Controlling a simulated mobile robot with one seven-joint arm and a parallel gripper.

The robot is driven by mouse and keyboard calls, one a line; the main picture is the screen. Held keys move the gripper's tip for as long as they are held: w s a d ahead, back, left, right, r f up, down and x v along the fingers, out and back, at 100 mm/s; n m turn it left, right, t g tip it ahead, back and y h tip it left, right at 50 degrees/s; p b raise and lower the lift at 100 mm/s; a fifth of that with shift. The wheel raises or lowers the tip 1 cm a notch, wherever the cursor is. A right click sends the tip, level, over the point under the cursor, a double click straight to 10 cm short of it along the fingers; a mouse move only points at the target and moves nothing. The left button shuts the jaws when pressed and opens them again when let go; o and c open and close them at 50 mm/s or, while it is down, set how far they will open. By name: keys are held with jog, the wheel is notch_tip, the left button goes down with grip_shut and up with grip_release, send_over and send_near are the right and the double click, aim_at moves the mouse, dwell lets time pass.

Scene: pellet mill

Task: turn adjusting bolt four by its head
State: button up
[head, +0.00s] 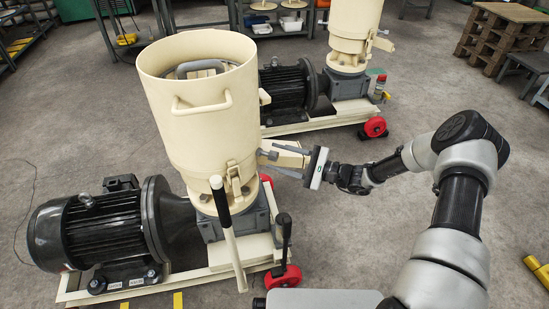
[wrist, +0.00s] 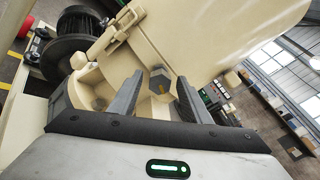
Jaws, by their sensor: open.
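My gripper (wrist: 158,88) is open, with one grey finger on each side of this head. Gaps show between the head and both fingers, and I see no contact. I cannot read a number on it. In the head view my gripper (head: 276,163) is at the right side of the pellet mill (head: 190,115), beside its cream outlet (head: 287,157). The gripped-side bolt is hidden there; other bolts (head: 232,168) show at the front.
A black motor (head: 95,232) is at the mill's left. A lever with a dark grip (head: 220,202) rises in front, and a shorter black lever (head: 284,228) stands near a red wheel (head: 285,276). A second mill (head: 345,60) stands behind. Grey floor is open at right.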

jog(key=shift+x, duration=0.85)
jog(key=c, duration=1)
jog(key=shift+c, duration=0.2)
